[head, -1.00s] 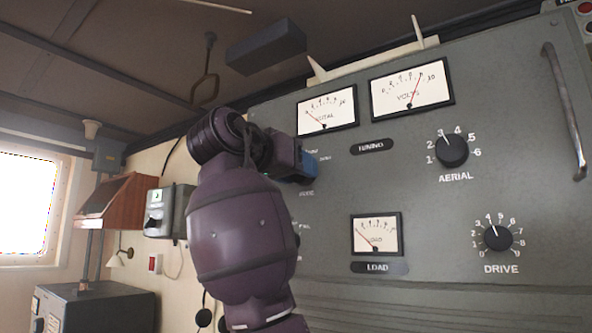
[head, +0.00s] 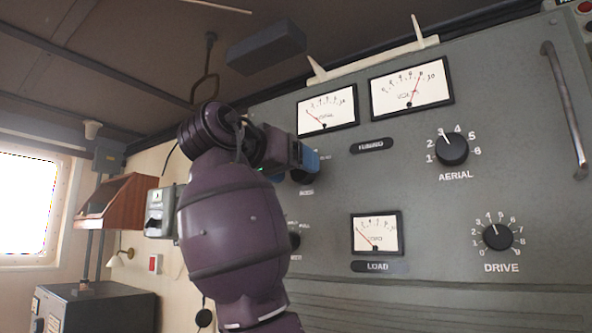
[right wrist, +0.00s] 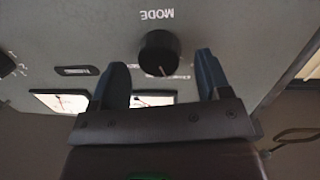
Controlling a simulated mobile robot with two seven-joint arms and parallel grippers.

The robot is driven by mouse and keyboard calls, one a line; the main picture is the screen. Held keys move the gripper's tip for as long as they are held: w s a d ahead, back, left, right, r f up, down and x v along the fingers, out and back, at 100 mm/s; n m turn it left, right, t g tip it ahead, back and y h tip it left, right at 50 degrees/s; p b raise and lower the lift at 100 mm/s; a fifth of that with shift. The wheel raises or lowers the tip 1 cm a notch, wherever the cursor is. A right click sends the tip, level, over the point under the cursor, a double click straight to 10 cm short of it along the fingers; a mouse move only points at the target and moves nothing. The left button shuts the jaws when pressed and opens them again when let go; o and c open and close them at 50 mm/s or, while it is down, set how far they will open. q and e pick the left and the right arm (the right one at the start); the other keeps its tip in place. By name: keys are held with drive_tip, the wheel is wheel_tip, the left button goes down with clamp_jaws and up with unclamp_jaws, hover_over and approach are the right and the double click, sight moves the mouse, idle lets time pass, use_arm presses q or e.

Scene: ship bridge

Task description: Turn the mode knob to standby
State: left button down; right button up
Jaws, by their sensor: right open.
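The mode knob (right wrist: 160,53) is a round black knob on the grey panel, under an upside-down MODE label in the right wrist view. A thin pointer line on it points to the lower edge of that picture. The small position words beside it are too blurred to read. In the head view the knob (head: 302,177) shows partly below my right gripper (head: 308,158). My right gripper (right wrist: 161,61) is open, with one blue finger on each side of the knob in the picture. Whether the fingers touch it, I cannot tell. My left gripper is out of view.
The panel (head: 440,210) also bears an AERIAL knob (head: 452,149), a DRIVE knob (head: 497,237), several dial meters and a metal handle (head: 565,110). Another dark knob (head: 294,240) is partly hidden by my arm. A grey wall box (head: 160,212) stands left.

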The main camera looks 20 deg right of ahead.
drive_tip(key=b+v, duration=0.1)
drive_tip(key=v, duration=0.8)
drive_tip(key=shift+a, duration=0.25)
drive_tip(key=shift+s, duration=0.1)
